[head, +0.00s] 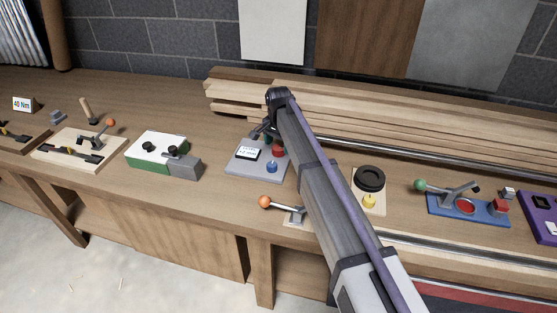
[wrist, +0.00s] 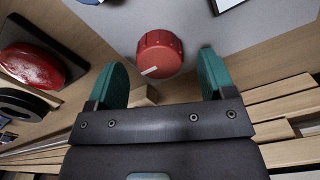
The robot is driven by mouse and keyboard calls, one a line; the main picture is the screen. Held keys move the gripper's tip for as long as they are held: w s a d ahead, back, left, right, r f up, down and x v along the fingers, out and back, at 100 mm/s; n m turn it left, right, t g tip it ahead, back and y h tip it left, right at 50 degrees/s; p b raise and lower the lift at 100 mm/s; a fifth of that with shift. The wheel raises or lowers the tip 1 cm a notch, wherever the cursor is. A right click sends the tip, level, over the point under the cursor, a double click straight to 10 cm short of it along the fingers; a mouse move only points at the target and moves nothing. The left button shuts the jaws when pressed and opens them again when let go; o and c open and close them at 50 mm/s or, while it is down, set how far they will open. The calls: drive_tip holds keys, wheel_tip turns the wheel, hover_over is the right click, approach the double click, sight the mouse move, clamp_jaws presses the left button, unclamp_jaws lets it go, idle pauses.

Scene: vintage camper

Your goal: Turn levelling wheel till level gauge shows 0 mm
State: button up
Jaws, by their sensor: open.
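The red levelling wheel (head: 278,150) stands on a grey panel (head: 240,170), beside the level gauge (head: 247,153), a white display with dark edges. Its figures are too small to read. In the wrist view the red wheel (wrist: 160,54) has a ribbed rim and a pale mark at its lower left. My gripper (wrist: 163,62) has its two teal fingers wide apart, one on each side of the wheel in the picture, with gaps to both. It holds nothing. In the head view my gripper (head: 262,136) is over the panel's back part, partly hidden by my arm.
A blue knob (head: 272,167) sits on the panel close to the wheel. An orange-balled lever (head: 265,202) is in front. A green-and-white box with a grey block (head: 182,166) is left. Timber planks (head: 350,115) lie behind. My arm covers the bench right of the panel.

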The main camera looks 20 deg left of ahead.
wheel_tip(320, 180, down, 2)
drive_tip(key=shift+f+b, duration=0.2)
drive_tip(key=shift+b, duration=0.3)
drive_tip(key=shift+r, duration=0.1)
drive_tip(key=shift+r, duration=0.1)
drive_tip(key=shift+c, duration=0.2)
drive_tip(key=c, duration=0.9)
drive_tip(key=shift+n, duration=0.5)
